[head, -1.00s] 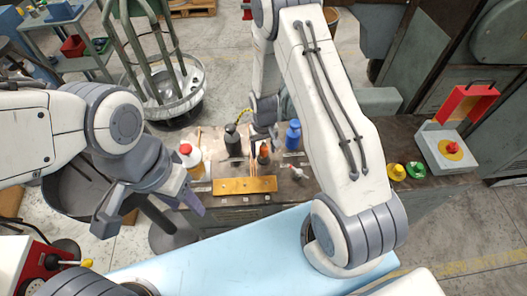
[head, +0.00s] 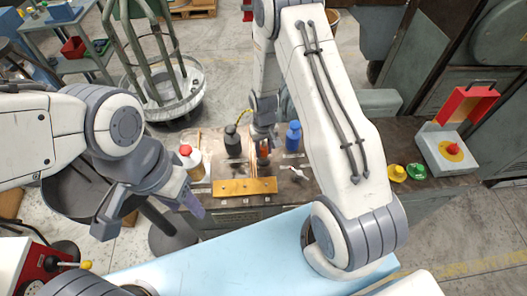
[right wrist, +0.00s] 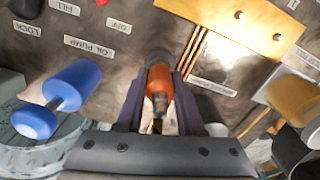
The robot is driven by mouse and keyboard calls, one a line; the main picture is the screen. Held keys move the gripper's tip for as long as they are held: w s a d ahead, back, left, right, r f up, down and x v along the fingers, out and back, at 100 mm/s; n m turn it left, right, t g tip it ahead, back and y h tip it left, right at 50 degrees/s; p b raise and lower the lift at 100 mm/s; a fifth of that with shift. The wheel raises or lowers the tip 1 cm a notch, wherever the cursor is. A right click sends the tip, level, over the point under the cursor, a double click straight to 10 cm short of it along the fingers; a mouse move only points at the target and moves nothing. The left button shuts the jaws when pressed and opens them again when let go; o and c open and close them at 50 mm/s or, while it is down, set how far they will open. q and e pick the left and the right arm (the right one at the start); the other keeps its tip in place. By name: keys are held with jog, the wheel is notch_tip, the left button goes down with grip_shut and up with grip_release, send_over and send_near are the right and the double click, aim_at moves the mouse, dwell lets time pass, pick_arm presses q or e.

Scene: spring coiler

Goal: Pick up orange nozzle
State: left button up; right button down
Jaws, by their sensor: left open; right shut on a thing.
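The orange nozzle (head: 263,154) is at the middle of the dark panel, its lower part showing under my right gripper (head: 262,142). In the right wrist view the orange nozzle (right wrist: 159,84) sits between the two dark fingers, which are shut on its sides. Its dark far end is close to the panel; I cannot tell whether it touches. My left gripper (head: 192,203) hangs left of the panel, empty and apart from everything on it.
A blue bottle-shaped part (head: 293,137) stands right of the nozzle, a black bottle (head: 232,144) left of it. A red-capped bottle (head: 191,160) is farther left. A brass plate (head: 245,186) lies in front. Yellow and green knobs (head: 416,171) are farther right.

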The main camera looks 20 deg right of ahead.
aim_at(266, 147)
jog(key=r, duration=0.1)
jog(key=r+b, duration=0.1)
jog(key=r, duration=0.1)
jog(key=shift+s+d+r, duration=0.15)
jog(key=shift+d+r, duration=0.15)
jog(key=shift+d, duration=0.1)
jog(key=s+d+r+b, duration=0.2)
jog(key=s+d+r, duration=0.3)
jog(key=d, duration=0.4)
jog(key=shift+s+r, duration=0.4)
jog(key=shift+r, duration=0.4)
